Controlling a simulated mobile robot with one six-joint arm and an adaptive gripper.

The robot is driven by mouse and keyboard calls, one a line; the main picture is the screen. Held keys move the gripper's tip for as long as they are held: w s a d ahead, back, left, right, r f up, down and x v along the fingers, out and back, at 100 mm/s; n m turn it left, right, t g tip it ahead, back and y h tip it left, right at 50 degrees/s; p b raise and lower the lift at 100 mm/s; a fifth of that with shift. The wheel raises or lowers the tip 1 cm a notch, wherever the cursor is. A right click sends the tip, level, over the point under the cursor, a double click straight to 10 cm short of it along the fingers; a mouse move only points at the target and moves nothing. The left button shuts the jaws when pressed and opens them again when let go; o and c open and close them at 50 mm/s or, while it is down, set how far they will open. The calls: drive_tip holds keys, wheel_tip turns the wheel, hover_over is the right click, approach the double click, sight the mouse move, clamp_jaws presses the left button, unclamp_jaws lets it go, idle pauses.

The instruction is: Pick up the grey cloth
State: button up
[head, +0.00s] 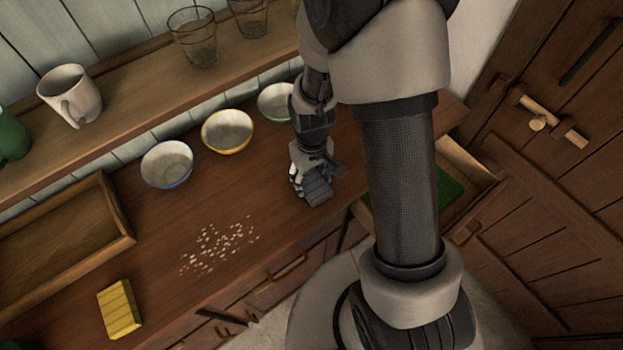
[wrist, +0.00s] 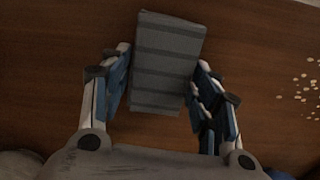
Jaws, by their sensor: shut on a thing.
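The grey cloth (wrist: 168,62) is a folded, striped block between the two fingers of my gripper (wrist: 160,80) in the wrist view. The gripper is shut on it, with a finger along each side. In the head view my gripper (head: 306,174) points down at the counter's right part, and the cloth (head: 318,191) shows at its tips. I cannot tell whether the cloth touches the counter or hangs just above it.
Pale crumbs (head: 218,246) lie on the wooden counter (head: 165,225). A yellow sponge (head: 119,309) is at front left, beside a wooden tray (head: 125,244). Bowls (head: 227,131) line the back. A drawer (head: 478,178) with a green inside stands open at right.

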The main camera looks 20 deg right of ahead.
sight(312, 180)
drive_tip(key=shift+r, duration=0.1)
wheel_tip(312, 180, up, 20)
drive_tip(key=p, duration=0.6)
